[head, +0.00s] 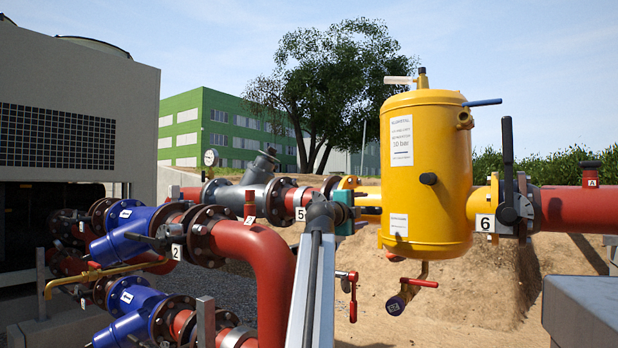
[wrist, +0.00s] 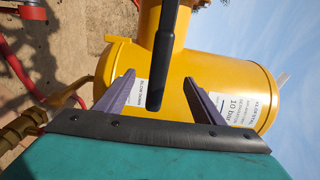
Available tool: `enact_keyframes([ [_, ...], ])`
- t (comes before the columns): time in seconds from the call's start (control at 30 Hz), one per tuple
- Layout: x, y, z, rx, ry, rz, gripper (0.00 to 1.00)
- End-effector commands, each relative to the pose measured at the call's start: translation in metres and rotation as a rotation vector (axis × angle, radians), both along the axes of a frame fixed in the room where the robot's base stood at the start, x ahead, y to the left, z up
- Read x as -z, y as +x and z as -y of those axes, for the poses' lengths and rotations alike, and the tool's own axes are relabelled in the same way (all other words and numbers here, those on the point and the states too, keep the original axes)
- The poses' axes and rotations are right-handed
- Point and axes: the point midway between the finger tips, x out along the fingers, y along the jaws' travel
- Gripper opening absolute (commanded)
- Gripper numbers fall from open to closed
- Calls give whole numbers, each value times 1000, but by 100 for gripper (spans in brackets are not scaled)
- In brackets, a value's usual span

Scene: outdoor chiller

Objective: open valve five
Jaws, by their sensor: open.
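The label 5 (head: 300,214) marks a red flanged pipe left of my gripper in the head view. My gripper (head: 346,208) shows there as a teal body in front of the yellow pipe left of the yellow tank; its fingers do not show clearly. In the wrist view my gripper (wrist: 159,78) is open, with one grey finger on each side of a black lever (wrist: 164,55). The lever enters from the top edge and its end lies between the fingers, with gaps on both sides. Its pivot is out of view. I cannot see its number.
The yellow tank (head: 427,170) stands just behind my gripper and also fills the wrist view (wrist: 225,70). A black upright lever (head: 507,150) is by label 6 (head: 485,223). A red-handled drain valve (head: 404,290) hangs below the tank. Blue fittings (head: 130,237) are at left.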

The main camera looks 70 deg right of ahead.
Motion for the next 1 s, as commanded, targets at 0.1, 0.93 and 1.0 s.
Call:
enact_keyframes([
  [0.1,1,2,-8,-1,-1,0,62],
  [0.93,1,17,-65,0,0,0,62],
  [1.0,0,17,-66,0,0,0,62],
])
